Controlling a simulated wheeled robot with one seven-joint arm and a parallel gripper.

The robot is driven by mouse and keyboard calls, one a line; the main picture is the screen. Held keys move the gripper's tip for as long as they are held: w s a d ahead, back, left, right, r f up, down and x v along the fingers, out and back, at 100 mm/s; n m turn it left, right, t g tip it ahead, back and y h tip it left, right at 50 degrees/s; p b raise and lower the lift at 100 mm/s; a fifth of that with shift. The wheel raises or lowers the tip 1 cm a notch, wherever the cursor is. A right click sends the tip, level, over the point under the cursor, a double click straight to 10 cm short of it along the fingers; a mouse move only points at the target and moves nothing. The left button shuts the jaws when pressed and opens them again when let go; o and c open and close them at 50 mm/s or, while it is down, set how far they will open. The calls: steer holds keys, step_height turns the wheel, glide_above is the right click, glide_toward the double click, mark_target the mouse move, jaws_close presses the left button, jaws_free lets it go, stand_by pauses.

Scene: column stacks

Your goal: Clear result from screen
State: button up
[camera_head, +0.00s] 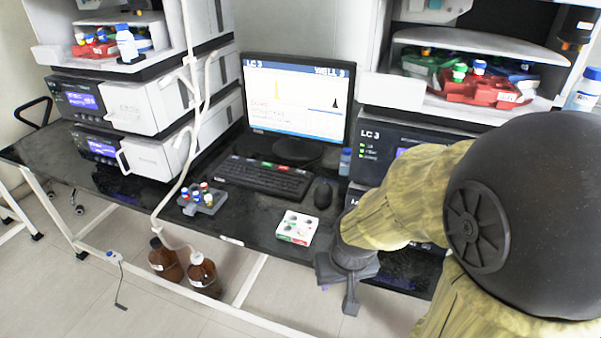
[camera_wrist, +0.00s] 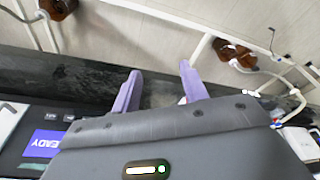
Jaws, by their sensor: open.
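The monitor (camera_head: 297,95) stands at the back of the bench. Its lit screen reads "LC 3" and "WELL 3" and shows a trace with an orange peak and a dark peak; smaller red text is unreadable. A black keyboard (camera_head: 263,178) with green and red marks along its far edge lies before it, with a black mouse (camera_head: 322,193) to its right. My gripper (camera_head: 338,294) is at the bench's front edge, right of and nearer than these. In the wrist view its two purple fingers (camera_wrist: 161,86) are apart, with nothing visibly held between them.
A small white block (camera_head: 297,227) with round wells lies left of my gripper. A grey vial rack (camera_head: 202,198) stands at the front left. Instrument stacks (camera_head: 150,108) flank the monitor. Brown bottles (camera_head: 166,260) and tubing are below the front edge. My arm hides part of the right stack.

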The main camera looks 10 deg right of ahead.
jaws_close()
stand_by(1.8)
